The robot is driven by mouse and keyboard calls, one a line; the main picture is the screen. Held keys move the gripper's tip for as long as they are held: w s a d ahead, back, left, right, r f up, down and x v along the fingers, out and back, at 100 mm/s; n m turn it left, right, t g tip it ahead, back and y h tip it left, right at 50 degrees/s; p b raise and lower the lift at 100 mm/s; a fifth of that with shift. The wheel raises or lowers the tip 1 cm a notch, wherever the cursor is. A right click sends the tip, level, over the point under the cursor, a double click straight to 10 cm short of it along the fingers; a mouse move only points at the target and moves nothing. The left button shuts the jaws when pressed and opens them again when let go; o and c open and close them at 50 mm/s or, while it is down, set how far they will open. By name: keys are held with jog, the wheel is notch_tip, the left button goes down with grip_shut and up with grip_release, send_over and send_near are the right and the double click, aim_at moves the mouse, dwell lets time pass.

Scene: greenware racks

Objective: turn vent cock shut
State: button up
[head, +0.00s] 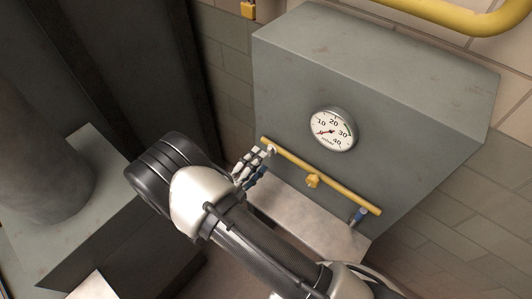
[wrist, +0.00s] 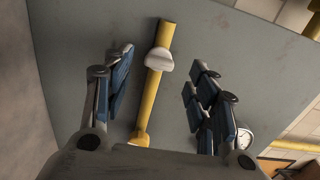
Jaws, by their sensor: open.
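A yellow pipe (head: 330,178) runs at a slant across the front of a grey cabinet. Near its upper left end sits a small white cock handle (wrist: 158,60), lying across the pipe in the wrist view. A yellow fitting (head: 313,181) is at mid-pipe, and a blue-handled fitting (head: 359,216) is near the lower right end. No label shows which one is the vent cock. My gripper (head: 258,163) is at the pipe's left end. In the wrist view my gripper (wrist: 163,72) is open, its blue-padded fingers on either side of the white handle, with gaps visible.
A round dial gauge (head: 332,130) is on the grey cabinet (head: 400,105) above the pipe. A pale ledge (head: 310,215) lies below. A thick yellow pipe (head: 440,14) crosses at the top right. A dark frame (head: 140,70) stands to the left.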

jog(key=v, duration=0.6)
dwell(0.4)
jog(key=s+d+r+m+g+b, duration=0.35)
jog(key=d+r+m+g, duration=1)
jog(key=d+m, duration=0.65)
jog(key=s+r+m+t+y+b, duration=0.1)
jog(key=s+r+m+y, duration=0.1)
jog(key=m, duration=0.7)
jog(key=s+r+m+t+y+b, duration=0.1)
jog(key=s+r+m+y, duration=0.1)
jog(key=s+m+y, duration=0.3)
jog(key=s+d+r+m+t+y, duration=0.1)
jog(key=s+r+m+t+y, duration=0.1)
jog(key=s+m+y, duration=0.2)
jog(key=s+m, duration=0.3)
jog(key=m, duration=0.5)
jog(key=shift+r+m+b, duration=0.3)
jog(key=shift+r+b, duration=0.1)
